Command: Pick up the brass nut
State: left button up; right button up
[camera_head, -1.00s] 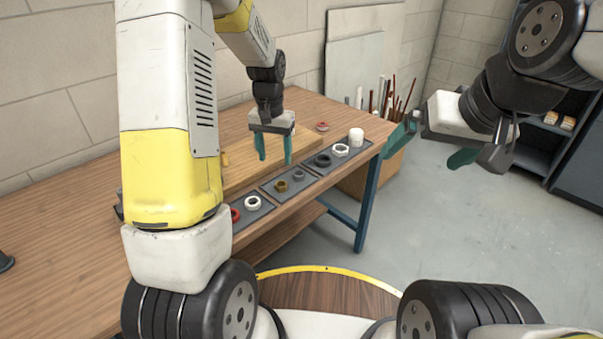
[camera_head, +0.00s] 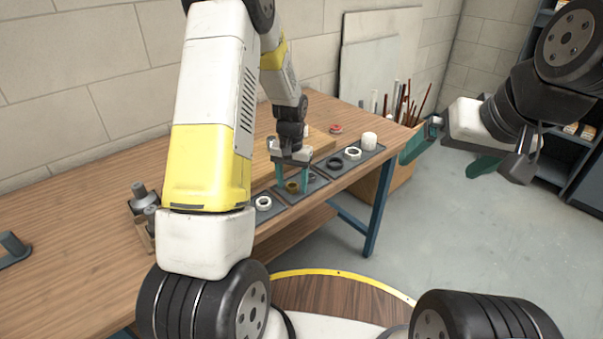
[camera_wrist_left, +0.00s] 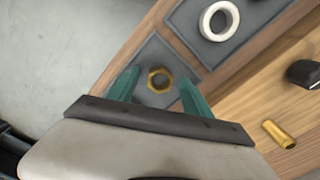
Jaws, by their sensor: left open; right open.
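The brass nut (camera_head: 292,188) is a hexagonal ring lying flat in a grey tray on the front edge of the wooden workbench. In the left wrist view the nut (camera_wrist_left: 160,89) shows clearly between the two teal fingers. My left gripper (camera_head: 296,180) is open, pointing down over the nut, with one finger on each side. In the left wrist view the fingers (camera_wrist_left: 159,76) show a gap on both sides of the nut. My right gripper (camera_head: 436,165) is open and empty, in the air to the right of the bench.
A white ring (camera_wrist_left: 205,23) lies in the neighbouring tray. Dark and white rings and a white cap (camera_head: 369,141) sit farther along the row. A wooden board (camera_head: 258,167) lies behind the trays, with a brass cylinder (camera_wrist_left: 278,134) nearby. A red part (camera_head: 336,129) lies farther back.

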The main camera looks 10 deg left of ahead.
pick_arm(q)
grip_shut()
jog(key=shift+r, duration=0.1)
